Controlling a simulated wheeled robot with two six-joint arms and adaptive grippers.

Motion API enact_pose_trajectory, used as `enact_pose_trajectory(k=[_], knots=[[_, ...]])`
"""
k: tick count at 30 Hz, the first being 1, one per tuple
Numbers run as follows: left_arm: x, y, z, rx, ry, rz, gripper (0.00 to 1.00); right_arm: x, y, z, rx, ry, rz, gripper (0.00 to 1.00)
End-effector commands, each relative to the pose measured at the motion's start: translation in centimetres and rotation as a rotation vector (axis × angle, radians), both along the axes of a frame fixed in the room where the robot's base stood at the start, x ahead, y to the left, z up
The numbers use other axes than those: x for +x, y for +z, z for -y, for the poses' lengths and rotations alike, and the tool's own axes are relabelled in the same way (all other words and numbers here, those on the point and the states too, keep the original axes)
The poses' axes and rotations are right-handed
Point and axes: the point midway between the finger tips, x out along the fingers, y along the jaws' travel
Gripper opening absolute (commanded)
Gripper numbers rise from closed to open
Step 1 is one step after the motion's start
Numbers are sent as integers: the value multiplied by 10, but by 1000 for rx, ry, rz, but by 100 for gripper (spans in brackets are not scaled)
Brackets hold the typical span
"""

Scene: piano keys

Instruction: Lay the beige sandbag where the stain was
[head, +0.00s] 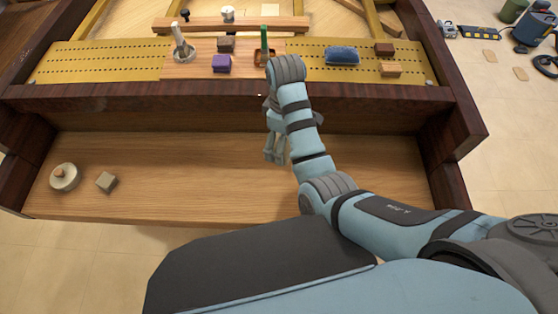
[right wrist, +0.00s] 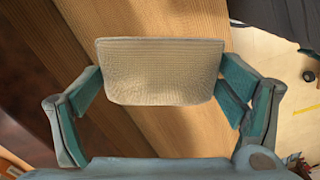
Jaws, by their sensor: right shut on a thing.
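The beige sandbag (right wrist: 158,72) is a woven, pale rectangular pad. In the right wrist view it spans between the teal fingers of my right gripper (right wrist: 160,88), which is shut on it. Wood lies beneath; I cannot tell whether the bag touches it. The sandbag is not discernible there. I see no stain on the visible wood. My left gripper is not in view.
A round knobbed object (head: 64,177) and a small beige cube (head: 106,182) sit on the keybed's left. The raised ledge behind holds a purple cube (head: 221,64), a green-handled tool (head: 264,44), a blue pad (head: 342,56) and wooden blocks. The keybed's right is clear.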

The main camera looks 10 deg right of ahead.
Motion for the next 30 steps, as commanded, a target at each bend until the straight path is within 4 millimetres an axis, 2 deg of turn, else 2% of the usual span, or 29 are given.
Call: enact_pose_trajectory(k=[3,9,12,15,20,22,26,30], knots=[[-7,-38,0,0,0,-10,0,-4,-37,0,0,-5,0,47],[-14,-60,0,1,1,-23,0,-4,-111,3,-2,-6,-6,47],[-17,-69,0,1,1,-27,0,-4,-140,2,0,-6,-5,47],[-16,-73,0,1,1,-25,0,-3,-155,2,1,-5,-2,47],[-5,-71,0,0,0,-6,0,-3,-158,0,1,-3,-1,47],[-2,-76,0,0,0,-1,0,-3,-168,0,0,-2,-2,47],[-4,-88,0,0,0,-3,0,-4,-196,1,0,-3,-3,47],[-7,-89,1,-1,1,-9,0,-3,-201,1,1,-3,-1,47]])
